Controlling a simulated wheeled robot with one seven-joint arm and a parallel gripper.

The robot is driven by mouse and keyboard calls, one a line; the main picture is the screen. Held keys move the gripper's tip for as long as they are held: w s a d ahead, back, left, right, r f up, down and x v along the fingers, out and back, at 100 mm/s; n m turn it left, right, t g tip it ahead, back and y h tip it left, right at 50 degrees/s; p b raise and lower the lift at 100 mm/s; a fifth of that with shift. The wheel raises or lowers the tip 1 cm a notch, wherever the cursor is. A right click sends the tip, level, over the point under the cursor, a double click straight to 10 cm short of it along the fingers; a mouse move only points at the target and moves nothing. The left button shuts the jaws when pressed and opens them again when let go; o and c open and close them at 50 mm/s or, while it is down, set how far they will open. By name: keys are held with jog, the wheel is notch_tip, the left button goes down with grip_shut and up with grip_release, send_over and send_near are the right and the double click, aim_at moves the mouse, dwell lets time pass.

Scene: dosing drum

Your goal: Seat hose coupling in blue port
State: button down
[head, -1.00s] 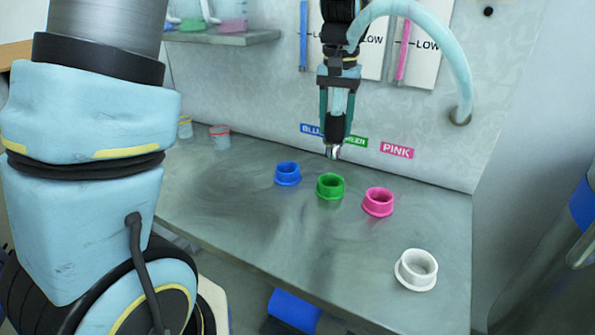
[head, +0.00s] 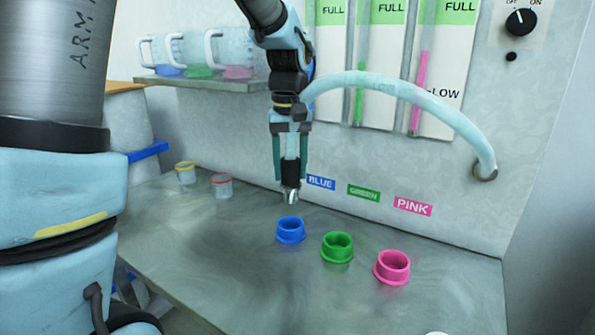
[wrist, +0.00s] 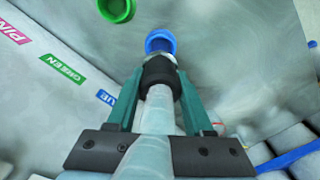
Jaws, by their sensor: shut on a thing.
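My gripper (head: 291,178) is shut on the hose coupling (head: 291,195), a black sleeve with a silver metal tip. A pale blue hose (head: 400,90) runs from it to the wall at right. The coupling hangs upright, tip down, just above the blue port (head: 290,230), apart from it in the head view. In the wrist view the black sleeve (wrist: 161,72) lies between the teal fingers. Its tip partly covers the blue port (wrist: 160,39) there. The green port (head: 337,247) and pink port (head: 392,267) stand to the right of the blue port.
BLUE (head: 320,183), GREEN (head: 364,193) and PINK (head: 413,207) labels are on the back wall. Two small cups, yellow-rimmed (head: 186,174) and red-rimmed (head: 222,187), stand at left. A shelf (head: 200,83) holds several jugs. The bench left of the blue port is clear.

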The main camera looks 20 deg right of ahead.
aim_at(290, 202)
jog(key=shift+f+b, duration=2.05)
jog(key=shift+f, duration=0.3)
jog(key=shift+f, duration=0.5)
jog(key=shift+f, duration=0.45)
jog(key=shift+f, duration=0.2)
jog(key=shift+f+b, duration=0.6)
jog(key=shift+f, duration=0.3)
jog(key=shift+c, duration=1)
grip_release()
